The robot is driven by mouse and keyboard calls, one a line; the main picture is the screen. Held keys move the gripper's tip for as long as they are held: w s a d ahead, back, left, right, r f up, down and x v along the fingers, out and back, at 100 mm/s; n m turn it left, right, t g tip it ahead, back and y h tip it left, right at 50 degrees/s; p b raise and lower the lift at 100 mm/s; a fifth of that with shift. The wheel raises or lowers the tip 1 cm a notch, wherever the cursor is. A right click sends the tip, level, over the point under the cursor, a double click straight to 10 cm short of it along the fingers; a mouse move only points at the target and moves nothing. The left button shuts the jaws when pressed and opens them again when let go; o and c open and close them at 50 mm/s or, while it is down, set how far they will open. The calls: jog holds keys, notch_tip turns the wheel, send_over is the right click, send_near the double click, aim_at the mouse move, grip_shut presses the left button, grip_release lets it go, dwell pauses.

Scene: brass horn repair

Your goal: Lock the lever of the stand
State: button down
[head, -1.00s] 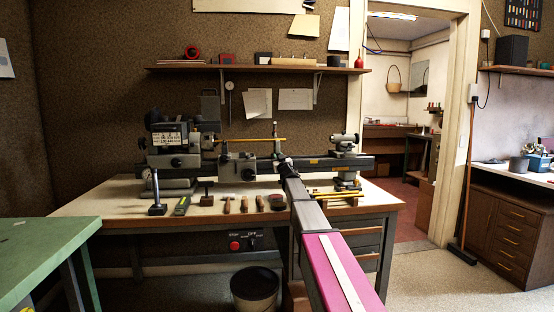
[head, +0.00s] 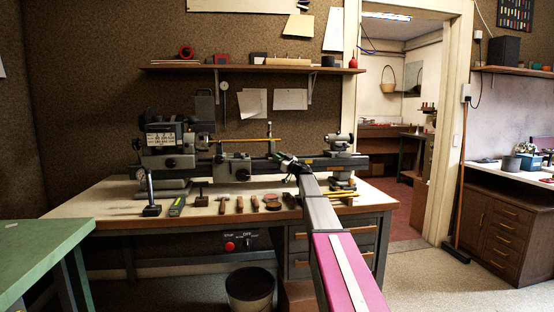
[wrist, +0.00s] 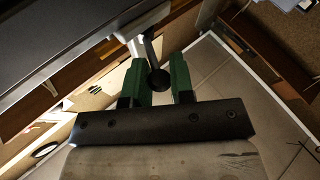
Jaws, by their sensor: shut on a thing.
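In the wrist view, the lever (wrist: 150,50) is a dark rod ending in a black ball knob. It comes down from a pale bracket under a dark beam. My gripper (wrist: 159,72) is shut on the lever's knob end, with one green finger pad on each side. In the head view, my gripper (head: 289,162) is at the front of the dark machine bed, left of the grey stand (head: 340,150) at the bed's right end. The lever is hidden there. I cannot tell from the frames whether it is locked.
The machine's headstock (head: 168,148) is at the left of the bench (head: 110,199). Several hand tools lie along the bench front. A green table (head: 45,250) is at the lower left, and a dark bin (head: 250,288) stands on the floor. A doorway opens at the right.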

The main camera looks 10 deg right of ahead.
jog(key=shift+w+d+n+g+y, duration=0.15)
jog(key=shift+n+g+y, duration=0.25)
jog(key=shift+g+y, duration=0.15)
jog(key=c, duration=1)
grip_release()
jog(key=shift+r, duration=0.1)
jog(key=shift+r, duration=0.25)
jog(key=r, duration=0.4)
jog(key=shift+a, duration=0.25)
jog(key=s+a+r, duration=0.5)
jog(key=a+r, duration=0.1)
jog(key=a, duration=0.3)
jog(key=shift+s+a+r, duration=0.2)
jog(key=shift+s+a, duration=0.05)
jog(key=shift+a, duration=0.15)
